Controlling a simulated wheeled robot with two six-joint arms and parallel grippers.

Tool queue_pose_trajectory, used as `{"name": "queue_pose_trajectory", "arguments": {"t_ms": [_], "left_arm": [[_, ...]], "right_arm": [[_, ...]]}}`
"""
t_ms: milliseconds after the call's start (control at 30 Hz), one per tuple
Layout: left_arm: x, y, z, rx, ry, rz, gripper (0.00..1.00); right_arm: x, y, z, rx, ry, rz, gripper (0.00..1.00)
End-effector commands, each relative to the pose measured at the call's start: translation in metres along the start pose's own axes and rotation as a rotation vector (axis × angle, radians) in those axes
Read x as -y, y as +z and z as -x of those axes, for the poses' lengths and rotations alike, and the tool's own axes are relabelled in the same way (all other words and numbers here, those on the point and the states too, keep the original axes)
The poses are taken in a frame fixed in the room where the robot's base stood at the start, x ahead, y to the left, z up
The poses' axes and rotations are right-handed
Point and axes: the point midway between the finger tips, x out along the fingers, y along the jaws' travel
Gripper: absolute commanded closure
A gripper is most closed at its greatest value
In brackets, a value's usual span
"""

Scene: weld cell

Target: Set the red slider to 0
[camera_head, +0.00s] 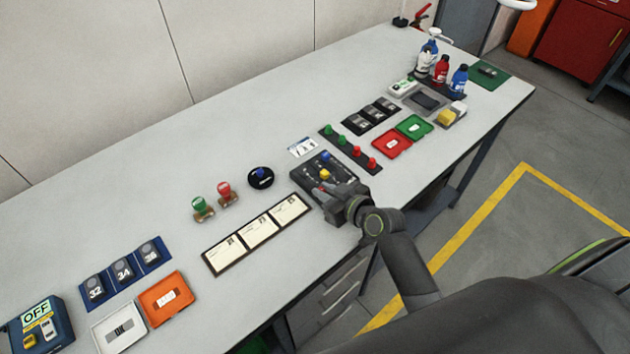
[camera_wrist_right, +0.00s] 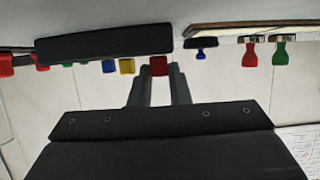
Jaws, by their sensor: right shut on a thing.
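The dark slider panel (camera_head: 345,166) lies on the bench with a blue slider knob (camera_head: 325,156) and a yellow slider knob (camera_head: 324,174). My right gripper (camera_head: 325,191) is low over the panel's near side. In the wrist view, the fingers (camera_wrist_right: 158,72) are shut on the red slider knob (camera_wrist_right: 158,65). The yellow knob (camera_wrist_right: 127,66) and the blue knob (camera_wrist_right: 109,66) stand beside it there, apart from the fingers. The gripper hides most of the red slider's track, and its scale cannot be read. My left gripper is not in view.
Red and green trays (camera_head: 392,144) lie farther right.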

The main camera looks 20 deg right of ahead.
Motion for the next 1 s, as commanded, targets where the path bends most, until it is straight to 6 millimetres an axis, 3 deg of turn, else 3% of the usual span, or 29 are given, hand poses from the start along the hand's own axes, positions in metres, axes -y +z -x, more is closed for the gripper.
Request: {"name": "queue_pose_trajectory", "arguments": {"t_ms": [333,367,400,767,1000], "left_arm": [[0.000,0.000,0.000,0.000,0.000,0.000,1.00],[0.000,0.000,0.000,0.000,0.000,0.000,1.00],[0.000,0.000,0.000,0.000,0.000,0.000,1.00],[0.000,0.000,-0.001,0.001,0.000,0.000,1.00],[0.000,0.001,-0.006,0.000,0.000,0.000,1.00]], "right_arm": [[0.000,0.002,0.004,0.003,-0.001,0.001,1.00],[0.000,0.002,0.004,0.003,-0.001,0.001,0.80],[0.000,0.002,0.004,0.003,-0.001,0.001,0.75],[0.000,0.002,0.007,0.001,-0.001,0.001,0.75],[0.000,0.003,0.037,0.001,0.000,0.002,0.75]]}}
